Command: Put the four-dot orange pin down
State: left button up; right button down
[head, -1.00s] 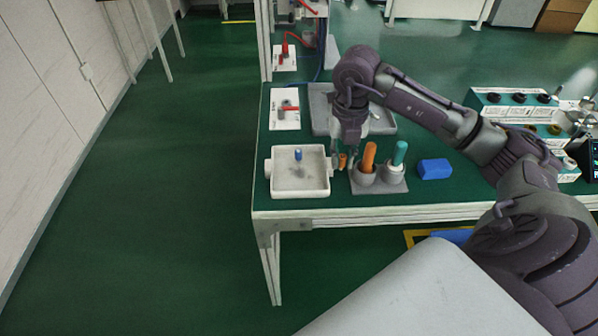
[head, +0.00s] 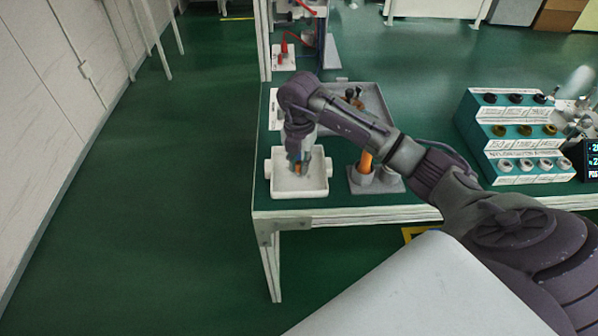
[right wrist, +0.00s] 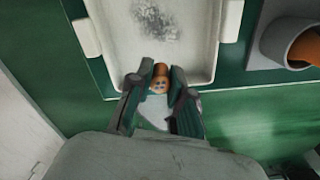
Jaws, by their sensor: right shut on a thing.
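My right gripper (head: 298,168) is over the white two-handled tray (head: 313,194), pointing down. It is shut on the orange pin (head: 297,169). In the right wrist view the pin (right wrist: 160,76) sits between the two fingertips (right wrist: 156,84), with small dots on its end facing the camera. Behind the pin is the tray (right wrist: 107,48), whose floor has a dark grey smudge. I cannot tell whether the pin touches the tray. The blue pin seen earlier in the tray does not show now. My left gripper is not in view.
A larger orange handle (head: 365,163) stands in a grey cup on a grey base (head: 392,186), right of the tray. A grey shallow tray (head: 376,98) lies behind my arm. A stepped rack (head: 517,137) stands at right. The table's front edge is close to the tray.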

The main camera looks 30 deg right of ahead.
aim_at(299, 171)
jog(key=shift+f, duration=1.95)
jog(key=shift+f, duration=0.2)
jog(key=c, duration=1.1)
grip_release()
notch_tip(299, 171, up, 12)
jog(key=shift+r+b, duration=0.2)
jog(key=shift+b, duration=0.15)
